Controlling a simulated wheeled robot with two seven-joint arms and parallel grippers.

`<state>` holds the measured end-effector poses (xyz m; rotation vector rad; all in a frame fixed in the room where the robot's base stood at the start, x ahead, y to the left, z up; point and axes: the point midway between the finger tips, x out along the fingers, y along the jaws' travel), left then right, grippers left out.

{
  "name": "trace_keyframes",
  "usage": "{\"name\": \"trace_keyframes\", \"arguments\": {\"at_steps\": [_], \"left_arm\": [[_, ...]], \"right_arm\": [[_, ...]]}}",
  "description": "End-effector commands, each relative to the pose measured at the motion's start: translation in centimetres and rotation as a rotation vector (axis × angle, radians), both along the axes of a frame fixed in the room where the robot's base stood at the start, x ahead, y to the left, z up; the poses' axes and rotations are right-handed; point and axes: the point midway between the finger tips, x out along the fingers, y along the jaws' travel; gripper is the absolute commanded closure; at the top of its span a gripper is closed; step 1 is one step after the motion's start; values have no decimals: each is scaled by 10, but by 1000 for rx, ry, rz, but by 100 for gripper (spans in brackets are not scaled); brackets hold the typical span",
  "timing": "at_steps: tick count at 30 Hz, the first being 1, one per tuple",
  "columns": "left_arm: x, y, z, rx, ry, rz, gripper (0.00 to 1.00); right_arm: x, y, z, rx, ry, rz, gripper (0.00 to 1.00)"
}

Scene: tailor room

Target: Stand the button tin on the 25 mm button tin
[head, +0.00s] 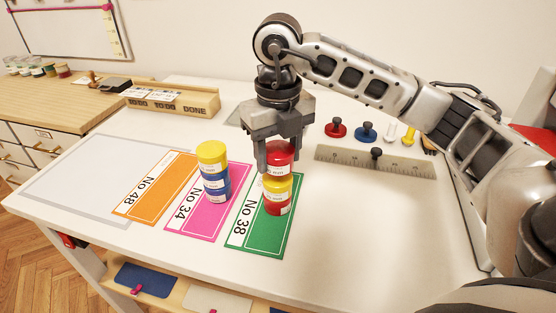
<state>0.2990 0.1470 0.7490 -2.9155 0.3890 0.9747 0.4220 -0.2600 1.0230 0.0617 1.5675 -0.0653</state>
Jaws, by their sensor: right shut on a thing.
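My right gripper (279,158) comes down from above and is shut on a red button tin (281,152) with a white label. The held tin is upright, directly over a stack on the green No 38 card (262,238). That stack shows a yellow tin (278,183) above a red tin (277,207). I cannot tell whether the held tin touches the yellow one. Another stack, with a yellow tin (212,152) over blue (215,185), stands on the pink No 34 card (196,224). The label sizes are too small to read. My left gripper is out of view.
The orange No 48 card (155,190) is bare. A long wooden block marked DONE (170,100) lies behind the cards. At the back right are a grey ruler (340,158) and red (336,129) and blue (366,131) knobbed pieces. The table's front right is clear.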

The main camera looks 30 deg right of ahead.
Motion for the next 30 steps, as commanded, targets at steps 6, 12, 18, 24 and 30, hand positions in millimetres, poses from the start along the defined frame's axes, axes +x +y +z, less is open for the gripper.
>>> {"name": "trace_keyframes", "arguments": {"at_steps": [6, 12, 18, 24, 30], "left_arm": [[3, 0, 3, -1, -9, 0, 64], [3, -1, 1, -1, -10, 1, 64], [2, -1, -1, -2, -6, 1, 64], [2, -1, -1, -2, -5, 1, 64], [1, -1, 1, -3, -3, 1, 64]], "right_arm": [[-1, 1, -21, 0, 0, 2, 75], [-1, 1, -21, 0, 0, 2, 75], [-1, 1, -23, 0, 1, 2, 28], [-1, 1, -23, 0, 1, 2, 28], [0, 1, -13, 1, -2, 2, 28]]}}
